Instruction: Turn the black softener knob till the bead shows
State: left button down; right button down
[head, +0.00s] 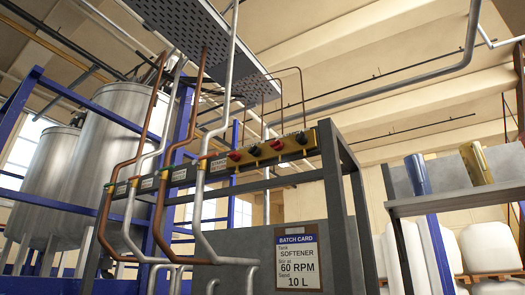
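A yellow valve panel (318,139) is fixed on a grey frame a little right of the middle in the head view. It carries a row of red and black knobs: a red knob (234,156), a black knob (254,150), a second red knob (277,145) and a second black knob (302,138). I cannot tell which black one is the softener knob. No bead can be made out. A batch card (297,257) below reads SOFTENER, 60 RPM, 10 L. Neither of my grippers is in view.
Copper and grey pipes (205,225) with small white labels run down left of the panel. Large steel tanks (120,130) stand at the left. A grey shelf (460,199) at the right holds a blue cup (417,173) and a gold cup (476,163). White containers (490,247) stand behind it.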

aim_at(255, 151)
jog(key=i+j+z, duration=0.15)
jog(key=j, duration=0.25)
jog(key=i+j+z, duration=0.15)
jog(key=j, duration=0.25)
jog(key=i+j+z, duration=0.2)
jog(key=j, duration=0.2)
jog(key=j+z, duration=0.15)
jog(key=j, duration=0.3)
jog(key=i+j+z, duration=0.15)
jog(key=j, duration=0.3)
